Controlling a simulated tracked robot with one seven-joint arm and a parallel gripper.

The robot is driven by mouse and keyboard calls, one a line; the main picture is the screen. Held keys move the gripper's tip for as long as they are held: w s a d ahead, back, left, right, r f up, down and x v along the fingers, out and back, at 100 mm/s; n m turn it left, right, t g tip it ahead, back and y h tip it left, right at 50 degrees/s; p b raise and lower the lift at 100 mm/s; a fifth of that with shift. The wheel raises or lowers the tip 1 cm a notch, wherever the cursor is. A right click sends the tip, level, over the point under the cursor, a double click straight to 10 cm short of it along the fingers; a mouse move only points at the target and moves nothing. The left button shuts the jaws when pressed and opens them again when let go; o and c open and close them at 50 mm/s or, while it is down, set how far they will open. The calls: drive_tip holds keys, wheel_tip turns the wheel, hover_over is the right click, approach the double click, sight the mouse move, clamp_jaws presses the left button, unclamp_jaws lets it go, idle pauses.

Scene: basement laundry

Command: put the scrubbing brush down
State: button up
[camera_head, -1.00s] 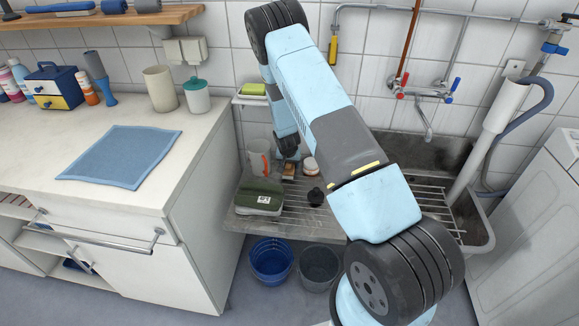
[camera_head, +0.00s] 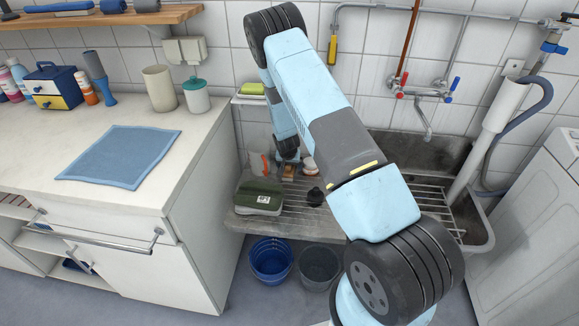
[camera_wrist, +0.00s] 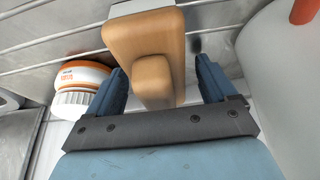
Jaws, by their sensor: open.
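The scrubbing brush (camera_wrist: 172,38), a wooden block with a rounded knob, lies between the two fingers of my gripper (camera_wrist: 163,88) in the wrist view. The fingers are open, with a gap on each side of the knob. In the head view my gripper (camera_head: 288,158) is low over the slatted drainer beside the sink, and a bit of the brush (camera_head: 288,173) shows just below it. The brush appears to rest on the drainer; its underside is mostly hidden.
A white tub with an orange label (camera_wrist: 80,89) is close beside the left finger. A pale container with orange (camera_wrist: 280,65) stands close on the right. A green-topped box (camera_head: 259,196) and a dark round item (camera_head: 316,196) are on the drainer (camera_head: 300,222). Buckets (camera_head: 271,261) stand below.

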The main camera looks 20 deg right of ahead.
drive_tip(key=v, duration=1.2)
drive_tip(key=shift+s, duration=0.1)
